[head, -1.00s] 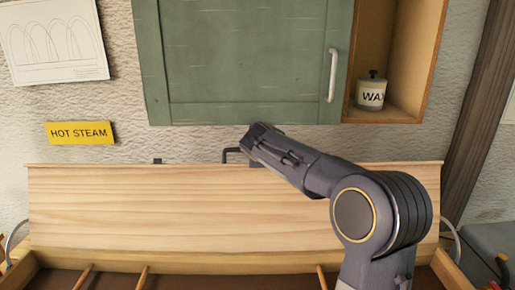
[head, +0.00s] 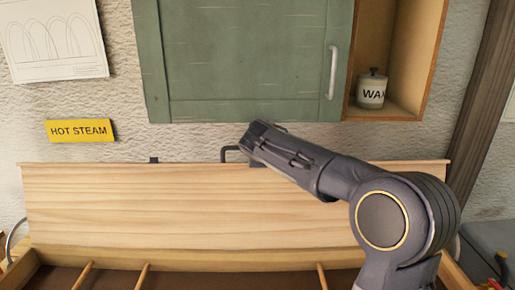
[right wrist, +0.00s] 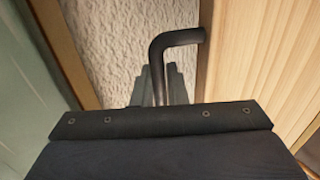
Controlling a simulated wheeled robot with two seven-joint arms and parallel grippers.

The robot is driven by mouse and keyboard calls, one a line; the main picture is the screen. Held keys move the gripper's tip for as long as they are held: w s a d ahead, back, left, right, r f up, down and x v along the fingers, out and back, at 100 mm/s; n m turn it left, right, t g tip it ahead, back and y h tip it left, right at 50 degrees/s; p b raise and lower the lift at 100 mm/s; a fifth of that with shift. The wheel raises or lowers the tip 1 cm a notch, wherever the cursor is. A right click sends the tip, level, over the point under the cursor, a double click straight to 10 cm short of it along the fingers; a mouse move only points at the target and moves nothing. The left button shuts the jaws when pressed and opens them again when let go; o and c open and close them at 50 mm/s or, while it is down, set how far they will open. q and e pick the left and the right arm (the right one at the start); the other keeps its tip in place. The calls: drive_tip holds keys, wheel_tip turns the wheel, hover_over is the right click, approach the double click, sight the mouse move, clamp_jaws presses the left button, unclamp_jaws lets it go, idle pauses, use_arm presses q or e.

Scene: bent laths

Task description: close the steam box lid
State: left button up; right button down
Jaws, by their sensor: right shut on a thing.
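The steam box lid (head: 150,205) is a wide pale wooden panel. It stands raised along the back of the open steam box (head: 110,256). A dark bent handle (head: 230,153) is at the lid's top edge. My right gripper (head: 256,142) is at this handle, its fingers partly hidden by the wrist in the head view. In the right wrist view, the gripper's fingers (right wrist: 160,86) are shut on the handle (right wrist: 175,40), beside the lid's wood (right wrist: 260,50). My left gripper is not in view.
A green cabinet (head: 240,60) hangs above the lid, with a wax jar (head: 371,90) on the open shelf beside it. A yellow HOT STEAM sign (head: 80,130) is on the rough wall. Several thin wooden bars (head: 142,275) cross the box opening.

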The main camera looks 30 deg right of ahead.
drive_tip(key=s+a, duration=0.5)
drive_tip(key=s, duration=0.4)
drive_tip(key=s+a, duration=0.6)
drive_tip(key=s, duration=0.2)
drive_tip(key=s+a+f, duration=0.4)
drive_tip(key=s+f, duration=0.3)
drive_tip(key=s+a+f, duration=0.4)
drive_tip(key=s+f, duration=0.3)
drive_tip(key=s, duration=0.1)
drive_tip(key=shift+a+f, duration=0.15)
drive_tip(key=shift+a, duration=0.2)
idle(0.4)
